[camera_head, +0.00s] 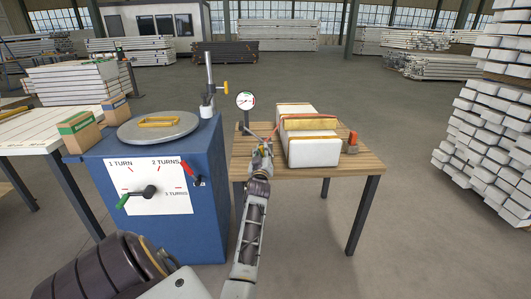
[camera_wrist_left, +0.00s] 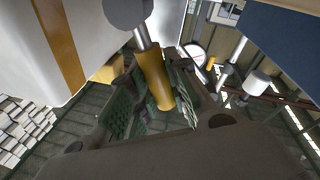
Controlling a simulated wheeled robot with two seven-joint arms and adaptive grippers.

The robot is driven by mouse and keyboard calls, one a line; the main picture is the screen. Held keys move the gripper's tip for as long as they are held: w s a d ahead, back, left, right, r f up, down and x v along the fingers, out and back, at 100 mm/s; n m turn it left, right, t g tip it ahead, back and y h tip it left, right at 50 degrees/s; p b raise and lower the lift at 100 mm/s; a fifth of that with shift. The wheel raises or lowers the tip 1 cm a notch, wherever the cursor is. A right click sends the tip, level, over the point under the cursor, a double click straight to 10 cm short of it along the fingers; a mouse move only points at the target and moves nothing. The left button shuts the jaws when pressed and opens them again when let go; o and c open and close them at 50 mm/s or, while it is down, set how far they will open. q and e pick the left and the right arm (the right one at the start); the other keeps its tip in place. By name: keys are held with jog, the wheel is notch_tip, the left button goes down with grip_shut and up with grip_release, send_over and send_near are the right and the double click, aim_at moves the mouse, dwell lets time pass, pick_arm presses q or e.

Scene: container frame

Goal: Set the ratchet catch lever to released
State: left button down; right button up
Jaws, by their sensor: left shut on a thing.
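A red lever (camera_head: 187,168) sits at the upper right of the white dial plate (camera_head: 158,199) on the blue cabinet (camera_head: 208,225), by a small dark fitting (camera_head: 199,182). I take it for the ratchet catch lever; its setting is unclear. A crank with a green grip (camera_head: 122,201) is on the plate. My left gripper (camera_head: 262,148) is right of the cabinet, over the wooden table, apart from the red lever. In the left wrist view it is shut on a yellow handle (camera_wrist_left: 155,80) with a metal shaft and grey round end. My right gripper is not in view.
The wooden table (camera_head: 355,163) carries a white block with yellow bands (camera_head: 314,151). A round gauge (camera_head: 245,100) stands behind my left gripper. A grey turntable (camera_head: 158,127) and a metal post (camera_head: 208,80) top the cabinet. Stacked white bars (camera_head: 490,140) stand right; floor between is clear.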

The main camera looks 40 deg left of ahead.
pick_arm(q)
jog(key=shift+f, duration=0.15)
jog(key=c, duration=1.3)
grip_release()
jog(key=shift+r, duration=0.2)
jog(key=shift+r, duration=4.9)
